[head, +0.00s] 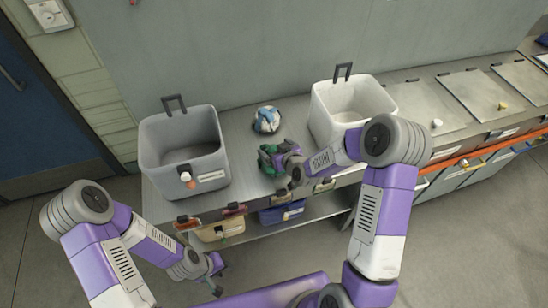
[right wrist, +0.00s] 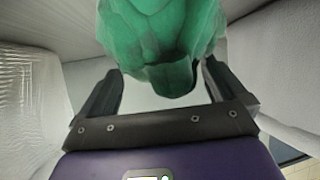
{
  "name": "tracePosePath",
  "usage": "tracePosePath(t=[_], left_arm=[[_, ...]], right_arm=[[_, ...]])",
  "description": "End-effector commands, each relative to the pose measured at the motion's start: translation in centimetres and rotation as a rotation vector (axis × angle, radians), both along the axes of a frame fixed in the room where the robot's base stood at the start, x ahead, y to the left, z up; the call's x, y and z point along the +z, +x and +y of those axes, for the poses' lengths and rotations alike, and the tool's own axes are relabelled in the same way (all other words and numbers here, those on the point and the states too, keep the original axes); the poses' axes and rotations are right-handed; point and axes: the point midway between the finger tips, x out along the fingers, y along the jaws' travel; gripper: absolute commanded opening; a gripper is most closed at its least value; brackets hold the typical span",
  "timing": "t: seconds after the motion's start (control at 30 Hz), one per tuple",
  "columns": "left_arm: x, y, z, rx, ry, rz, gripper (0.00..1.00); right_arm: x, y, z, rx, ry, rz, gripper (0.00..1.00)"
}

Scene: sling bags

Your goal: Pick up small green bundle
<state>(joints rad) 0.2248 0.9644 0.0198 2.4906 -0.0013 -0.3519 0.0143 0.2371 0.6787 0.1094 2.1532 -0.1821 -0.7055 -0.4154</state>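The small green bundle (head: 266,160) lies on the metal counter (head: 240,130), between the grey bin and the white bin, partly hidden by my right gripper (head: 282,163). In the right wrist view the bundle (right wrist: 160,45) is a crumpled green bag. Its near end lies between the two spread fingers of my right gripper (right wrist: 158,80), with gaps visible at both sides. My right gripper is open. My left gripper (head: 215,273) hangs low at the front, away from the counter; its fingers are too small to read.
A grey bin (head: 151,145) stands left on the counter and a white bin (head: 322,110) stands right. A blue-and-white bundle (head: 267,120) lies behind the green one. Small trays, including a tan one (head: 222,231) and a blue one (head: 283,212), sit below the counter.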

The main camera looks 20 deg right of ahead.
Motion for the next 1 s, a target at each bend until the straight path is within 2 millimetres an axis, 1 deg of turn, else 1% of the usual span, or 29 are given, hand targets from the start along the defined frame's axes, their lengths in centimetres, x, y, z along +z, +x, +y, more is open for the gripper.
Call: tracePosePath(t=[0.03,0.27,0.3,0.47,0.57,0.67,0.9,1.0], left_arm=[[0.0,0.0,0.0,0.000,0.000,0.000,0.38],[0.0,0.0,0.0,0.000,0.000,0.000,0.38],[0.0,0.0,0.0,0.000,0.000,0.000,0.38],[0.0,0.0,0.0,0.000,0.000,0.000,0.38],[0.1,0.0,0.0,0.000,0.000,0.000,0.38],[0.3,0.0,0.0,0.000,0.000,0.000,0.38],[0.8,0.0,0.0,0.000,0.000,0.000,0.38],[1.0,0.0,0.0,0.000,0.000,0.000,0.38]], right_arm=[[0.0,0.0,0.0,0.000,0.000,0.000,0.89],[0.0,0.0,0.0,0.000,0.000,0.000,0.54],[0.1,0.0,0.0,0.000,0.000,-0.002,0.53],[0.1,0.0,0.0,0.000,0.000,-0.002,0.53],[0.7,0.1,0.0,0.000,0.000,-0.004,0.53],[2.1,0.1,-0.1,-0.001,0.000,-0.006,0.52],[7.2,0.1,0.0,-0.001,-0.001,-0.008,0.52],[8.7,0.1,0.0,-0.001,-0.001,-0.006,0.52]])
